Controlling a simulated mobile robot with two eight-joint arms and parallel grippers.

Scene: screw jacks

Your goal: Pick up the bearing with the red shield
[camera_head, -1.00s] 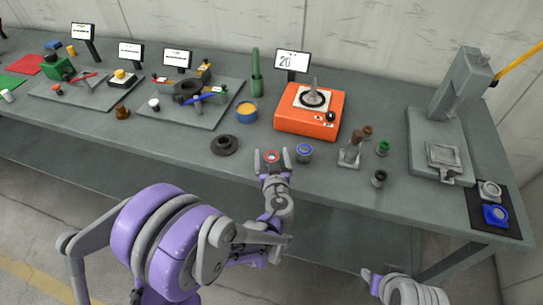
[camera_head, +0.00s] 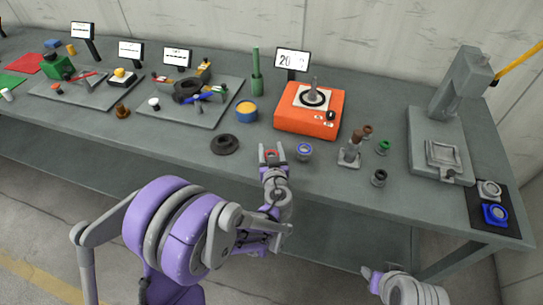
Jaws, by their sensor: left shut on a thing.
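The bearing with the red shield (camera_head: 270,153) is near the front edge of the bench, mostly hidden between the fingers of my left gripper (camera_head: 271,154). The gripper is shut on it; a bit of red shows between the fingertips. I cannot tell whether the bearing is clear of the bench top. A bearing with a blue shield (camera_head: 304,150) stands just right of the gripper, apart from it. My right gripper (camera_head: 372,276) is low at the bottom right, away from the bench; its fingers are too unclear to tell their opening.
An orange heater (camera_head: 309,112) with a display behind it stands beyond the gripper. A dark ring (camera_head: 224,144) lies to the left. A small holder (camera_head: 349,155) and green-topped part (camera_head: 383,147) stand to the right. A grey press (camera_head: 440,135) is farther right.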

